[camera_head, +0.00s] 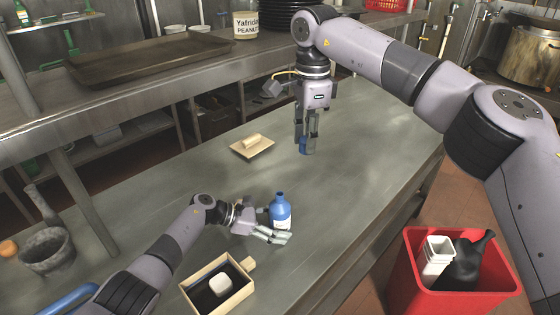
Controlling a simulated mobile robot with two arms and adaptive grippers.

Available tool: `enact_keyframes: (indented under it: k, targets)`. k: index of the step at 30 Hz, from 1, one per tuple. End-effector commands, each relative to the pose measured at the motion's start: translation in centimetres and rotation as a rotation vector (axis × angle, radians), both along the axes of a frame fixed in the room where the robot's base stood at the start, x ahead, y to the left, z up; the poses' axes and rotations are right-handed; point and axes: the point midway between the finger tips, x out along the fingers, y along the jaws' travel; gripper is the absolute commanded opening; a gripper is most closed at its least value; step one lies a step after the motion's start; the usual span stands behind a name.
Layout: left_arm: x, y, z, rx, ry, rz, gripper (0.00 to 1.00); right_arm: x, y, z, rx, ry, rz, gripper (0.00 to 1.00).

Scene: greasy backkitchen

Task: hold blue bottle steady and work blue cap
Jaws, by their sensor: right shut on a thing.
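The blue bottle (281,211) stands upright on the steel table, with no cap on its neck. My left gripper (270,226) is low at the bottle, with fingers in front of its base and by its left side. I cannot tell whether they press on it. My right gripper (307,135) points down farther back on the table. It is shut on a small blue thing, which looks like the blue cap (303,146), mostly hidden by the fingers. The cap is apart from the bottle, behind it and slightly right.
A wooden float (252,146) lies behind the bottle. An open wooden box (217,284) with a white piece sits at the front. A mortar (47,251) is at left. A red crate (456,297) stands right of the table. The table's right part is clear.

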Motion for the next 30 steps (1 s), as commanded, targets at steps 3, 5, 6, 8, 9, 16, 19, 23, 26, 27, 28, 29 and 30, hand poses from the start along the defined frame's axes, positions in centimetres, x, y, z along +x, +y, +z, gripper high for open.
enact_keyframes:
  k: [3,5,6,8,9,16,19,23,26,27,28,29,30]
  targets:
    - [0.0,0.0,0.1,-0.001,-0.001,0.0,0.71,0.0,0.0,0.0,0.0,0.0,0.0,0.0]
    - [0.0,0.0,0.1,-0.001,-0.001,0.0,0.71,0.0,0.0,0.0,0.0,0.0,0.0,0.0]
    - [0.0,0.0,0.1,-0.001,-0.001,0.0,0.71,0.0,0.0,0.0,0.0,0.0,0.0,0.0]
    - [0.0,0.0,0.1,-0.002,-0.001,0.0,0.71,0.0,0.0,0.0,0.0,0.0,0.0,0.0]
    - [0.0,0.0,0.1,-0.002,-0.001,0.0,0.71,0.0,0.0,0.0,0.0,0.0,0.0,0.0]
    - [-0.1,1.9,0.9,0.001,-0.005,0.003,0.71,0.0,0.0,0.0,0.0,0.0,0.0,0.0]
    - [-0.5,3.7,1.8,0.002,-0.004,0.002,0.71,0.0,0.0,0.0,0.0,0.0,0.0,0.0]
    - [-1.0,6.3,3.1,0.003,-0.004,0.001,0.71,0.0,0.0,0.0,0.0,0.0,0.0,0.0]
    - [-1.3,8.0,3.9,0.002,-0.002,0.001,0.71,0.0,0.0,0.0,0.0,0.0,0.0,0.0]
    - [-1.4,8.5,4.3,0.001,-0.002,0.001,0.71,0.0,0.0,0.0,0.0,0.0,0.0,0.0]
    - [-1.5,8.9,4.5,0.001,-0.002,0.001,0.71,0.0,0.0,0.0,0.0,0.0,0.0,0.0]
    - [-1.5,9.3,4.6,0.001,0.0,0.001,0.71,0.0,0.0,0.0,0.0,0.0,0.0,0.0]
    - [-1.6,9.7,4.8,0.001,0.0,0.001,0.71,0.0,0.0,0.0,0.0,0.0,0.0,0.0]
